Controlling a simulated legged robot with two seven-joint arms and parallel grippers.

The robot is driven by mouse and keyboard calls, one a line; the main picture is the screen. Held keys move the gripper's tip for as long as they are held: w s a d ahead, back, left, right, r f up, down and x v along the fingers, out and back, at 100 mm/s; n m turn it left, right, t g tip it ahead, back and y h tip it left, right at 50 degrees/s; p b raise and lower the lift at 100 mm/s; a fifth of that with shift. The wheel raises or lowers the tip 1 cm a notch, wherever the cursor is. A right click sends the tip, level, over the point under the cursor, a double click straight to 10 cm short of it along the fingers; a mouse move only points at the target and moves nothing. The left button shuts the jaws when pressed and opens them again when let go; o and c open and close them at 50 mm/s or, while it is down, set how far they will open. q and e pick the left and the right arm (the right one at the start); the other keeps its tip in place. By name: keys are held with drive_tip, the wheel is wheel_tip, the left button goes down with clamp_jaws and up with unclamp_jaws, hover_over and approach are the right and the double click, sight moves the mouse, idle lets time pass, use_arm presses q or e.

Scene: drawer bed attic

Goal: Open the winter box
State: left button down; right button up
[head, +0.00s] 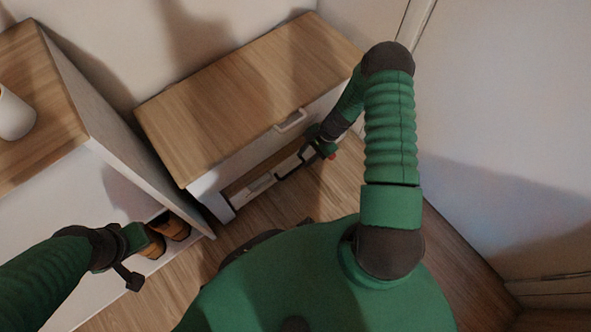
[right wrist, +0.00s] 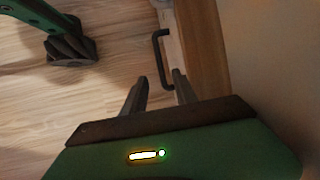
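A low white cabinet with a wooden top (head: 240,95) stands against the wall in the head view; no winter label is readable. Its upper front has a pale handle (head: 291,121). Below, a lower drawer (head: 258,187) seems to stand out a little, with a brown strip behind its front. My right gripper (head: 322,149) is low at the cabinet's front right. In the right wrist view its two fingers (right wrist: 160,84) are apart, with a dark handle (right wrist: 157,50) just beyond and between the tips, apparently not gripped. My left gripper (head: 133,277) hangs at lower left; its fingers are unclear.
A white shelf unit with a wooden top (head: 40,105) stands at left, with a white cylinder (head: 14,115) on it and orange-brown items (head: 172,226) in its lower part near my left gripper. Wooden floor (head: 345,180) is clear before the cabinet. A white wall or door rises at right.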

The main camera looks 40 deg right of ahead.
drive_tip(key=b+x, duration=0.3)
drive_tip(key=x, duration=0.4)
drive_tip(key=shift+f, duration=0.3)
drive_tip(key=shift+a+f, duration=0.15)
drive_tip(key=shift+a, duration=0.05)
drive_tip(key=shift+d, duration=0.1)
drive_tip(key=shift+c, duration=0.9)
clamp_jaws()
